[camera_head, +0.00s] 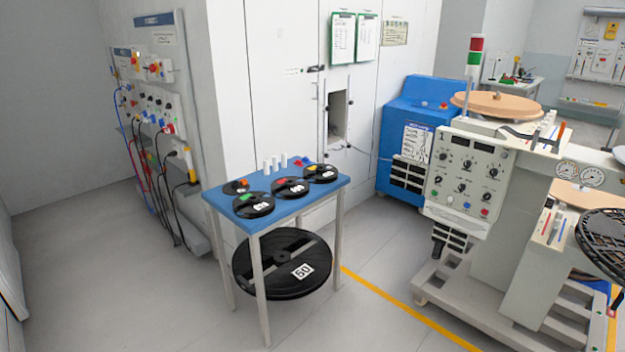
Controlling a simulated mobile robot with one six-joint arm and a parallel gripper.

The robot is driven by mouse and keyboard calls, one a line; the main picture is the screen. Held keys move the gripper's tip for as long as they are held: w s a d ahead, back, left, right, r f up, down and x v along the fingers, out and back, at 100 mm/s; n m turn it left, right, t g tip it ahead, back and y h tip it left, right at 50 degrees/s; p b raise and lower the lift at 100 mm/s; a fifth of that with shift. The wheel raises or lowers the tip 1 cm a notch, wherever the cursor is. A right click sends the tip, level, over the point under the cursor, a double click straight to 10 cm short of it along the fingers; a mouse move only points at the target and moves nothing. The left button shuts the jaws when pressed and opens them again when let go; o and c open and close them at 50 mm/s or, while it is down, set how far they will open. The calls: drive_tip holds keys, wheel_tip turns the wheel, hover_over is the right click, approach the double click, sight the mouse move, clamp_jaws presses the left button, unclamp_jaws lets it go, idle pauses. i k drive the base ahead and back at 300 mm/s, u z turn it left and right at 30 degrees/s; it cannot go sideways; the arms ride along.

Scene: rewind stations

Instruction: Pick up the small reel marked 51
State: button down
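Several small black reels lie flat on a blue-topped table. The front one (243,210) has a green patch, the middle one (281,193) a red patch, and the back right one (313,177) sits near the right end. Each of these three has a white number label, too small to read surely, so I cannot tell which is 51. A smaller dark piece with an orange patch (236,187) lies at the left. My gripper is not in view.
The blue table (222,201) has thin grey legs. A large black reel marked 50 (268,280) is beneath it. White cylinders (275,164) stand at its back edge. A control-panel machine (463,175) is at right, a blue cabinet (400,110) behind. Floor in front is clear.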

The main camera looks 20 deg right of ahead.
sight(291, 189)
drive_tip(key=u, duration=0.1)
drive_tip(key=i, duration=0.95)
drive_tip(key=u, duration=0.4)
